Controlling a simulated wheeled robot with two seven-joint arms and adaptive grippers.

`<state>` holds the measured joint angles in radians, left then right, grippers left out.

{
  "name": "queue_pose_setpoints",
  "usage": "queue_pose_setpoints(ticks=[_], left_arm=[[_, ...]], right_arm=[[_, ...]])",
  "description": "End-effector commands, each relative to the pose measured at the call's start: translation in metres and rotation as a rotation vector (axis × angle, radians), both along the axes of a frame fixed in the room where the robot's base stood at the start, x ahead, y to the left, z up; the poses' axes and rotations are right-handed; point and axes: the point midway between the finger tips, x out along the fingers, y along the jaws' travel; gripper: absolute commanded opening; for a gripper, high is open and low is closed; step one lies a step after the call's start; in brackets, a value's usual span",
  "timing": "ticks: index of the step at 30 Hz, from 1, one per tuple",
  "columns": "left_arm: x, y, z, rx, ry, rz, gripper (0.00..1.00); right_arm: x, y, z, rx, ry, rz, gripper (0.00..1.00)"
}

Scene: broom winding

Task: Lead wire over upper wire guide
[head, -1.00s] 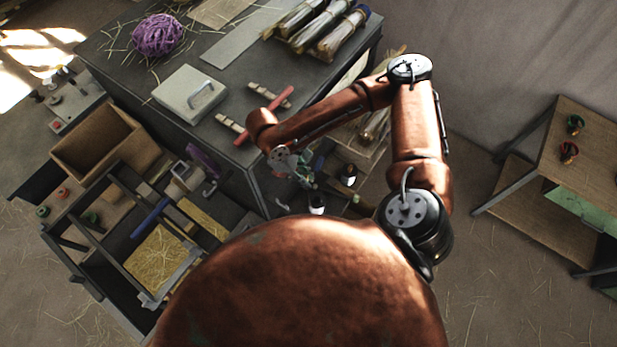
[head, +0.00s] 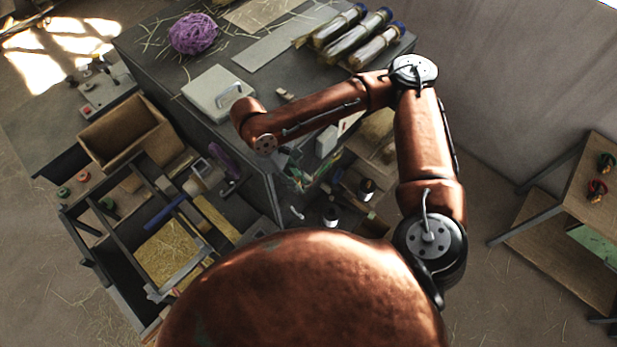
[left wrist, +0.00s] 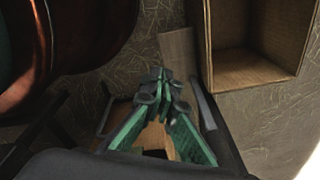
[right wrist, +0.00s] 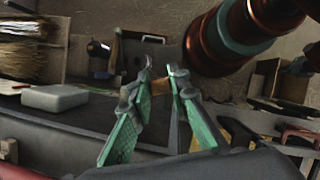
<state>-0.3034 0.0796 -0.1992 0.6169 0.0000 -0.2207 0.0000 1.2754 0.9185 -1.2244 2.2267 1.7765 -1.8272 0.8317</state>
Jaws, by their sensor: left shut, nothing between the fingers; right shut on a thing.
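My right gripper (head: 300,182) hangs below its copper-coloured forearm, beside the bench's front side. In the right wrist view, its green-padded fingers (right wrist: 160,80) are closed on a small brown thing (right wrist: 160,86). I cannot tell whether this is the wire's end. No strand of wire can be made out. The frame-like winding station (head: 150,225) stands at the lower left, with a purple part (head: 222,160) at its right. I cannot pick out the upper wire guide. My left gripper (left wrist: 166,82) shows only in the left wrist view, shut and empty.
The dark bench (head: 140,40) carries a purple twine ball (head: 193,34), a white box (head: 220,93) and several brush bundles (head: 360,38). An open wooden box (head: 125,132) stands beside the station. A wooden table (head: 585,185) is at the right. The floor between is clear.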

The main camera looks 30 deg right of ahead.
Motion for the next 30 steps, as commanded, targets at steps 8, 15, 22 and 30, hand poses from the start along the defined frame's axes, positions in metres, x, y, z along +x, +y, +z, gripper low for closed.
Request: queue_pose_setpoints(ticks=[8,15,22,30], left_arm=[[0.005,-0.001,-0.019,-0.001,-0.006,-0.001,0.00],[0.005,-0.001,-0.034,-0.002,-0.007,-0.002,0.00],[0.005,-0.001,-0.038,-0.001,-0.006,-0.002,0.00],[0.005,-0.001,-0.045,-0.002,-0.006,-0.002,0.00]], right_arm=[[-0.003,0.038,-0.002,0.001,-0.002,0.004,0.03],[-0.005,0.070,-0.003,0.002,-0.001,0.003,0.03],[-0.006,0.070,-0.031,-0.001,0.001,0.000,0.03],[-0.006,0.070,-0.067,-0.001,0.002,0.000,0.03]])
